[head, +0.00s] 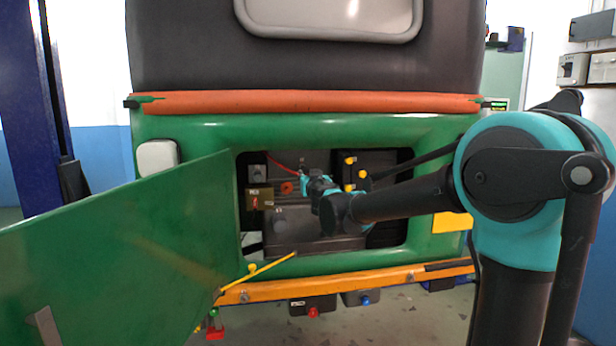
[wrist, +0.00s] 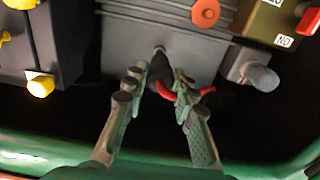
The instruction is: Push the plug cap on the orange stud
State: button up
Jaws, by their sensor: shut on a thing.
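The orange stud (head: 287,188) sticks out of the grey finned block inside the open bay. In the wrist view the orange stud (wrist: 206,12) is at the top, up and right of my gripper. My gripper (head: 304,178) is inside the bay, just right of the stud in the head view. In the wrist view my gripper (wrist: 162,85) is shut on the dark plug cap (wrist: 158,74), which has a red wire (wrist: 204,91). The cap is apart from the orange stud. A small pale tip shows at the cap's far end, against the grey block; I cannot tell whether they touch.
A dark box with yellow knobs (head: 349,160) stands right of my gripper. A brown box with a red switch (head: 257,199) is left of the stud. The open green door (head: 130,240) hangs left, with a yellow rod (head: 262,268) below the opening. The bay's green rim surrounds my arm.

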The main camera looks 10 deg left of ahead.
jog(key=s+a+f, duration=0.3)
jog(key=a+f, duration=0.2)
jog(key=f, duration=0.3)
jog(key=shift+s, duration=0.35)
dwell(0.9)
jog(key=x, duration=0.7)
dwell(5.3)
